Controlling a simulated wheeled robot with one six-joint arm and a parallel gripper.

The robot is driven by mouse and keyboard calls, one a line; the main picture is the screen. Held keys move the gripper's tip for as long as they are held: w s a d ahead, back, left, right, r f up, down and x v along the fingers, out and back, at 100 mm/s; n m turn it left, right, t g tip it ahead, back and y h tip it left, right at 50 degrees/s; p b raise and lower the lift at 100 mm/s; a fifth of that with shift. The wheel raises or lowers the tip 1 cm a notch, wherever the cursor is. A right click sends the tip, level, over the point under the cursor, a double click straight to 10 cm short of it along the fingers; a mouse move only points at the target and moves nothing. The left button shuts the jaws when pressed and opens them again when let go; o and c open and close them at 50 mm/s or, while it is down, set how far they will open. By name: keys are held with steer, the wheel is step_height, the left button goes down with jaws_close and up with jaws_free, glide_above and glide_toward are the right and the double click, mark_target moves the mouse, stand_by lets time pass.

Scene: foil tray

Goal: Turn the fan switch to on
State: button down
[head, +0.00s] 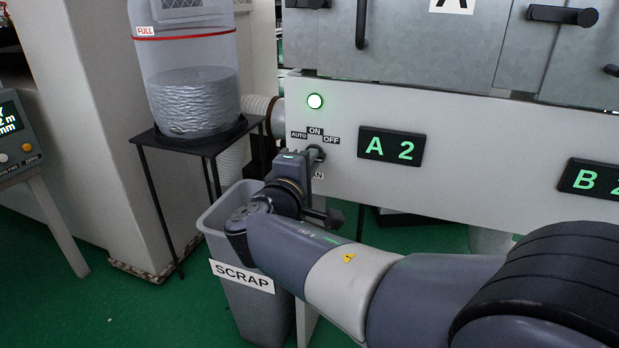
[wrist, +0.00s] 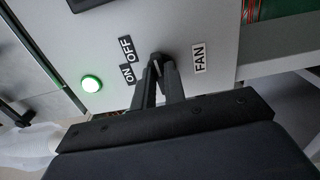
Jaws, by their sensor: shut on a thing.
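The fan switch is a small dark knob (head: 317,152) on the pale machine panel, below the AUTO, ON and OFF labels (head: 315,131). It also shows in the wrist view (wrist: 157,58), between the ON and OFF labels and the FAN label (wrist: 199,58). My gripper (head: 309,156) is at the panel, shut on the knob, with both fingers (wrist: 158,72) converging on it. The fingers and hand cover part of the knob, so I cannot tell which label its pointer faces. A round green lamp (head: 315,101) above the labels is lit; it also glows in the wrist view (wrist: 91,84).
A grey SCRAP bin (head: 216,240) stands below my wrist. A clear container (head: 190,60) marked FULL stands on a black stand (head: 204,146) to the left. Lit signs A2 (head: 391,147) and B2 (head: 592,180) are on the panel to the right.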

steer(key=shift+m, duration=0.3)
steer(key=c, duration=1.5)
jaws_free()
steer(key=shift+o, duration=0.2)
steer(key=p+v, duration=0.2)
steer(key=v, duration=0.8)
steer(key=shift+s, duration=0.4)
steer(key=shift+w+a, duration=0.1)
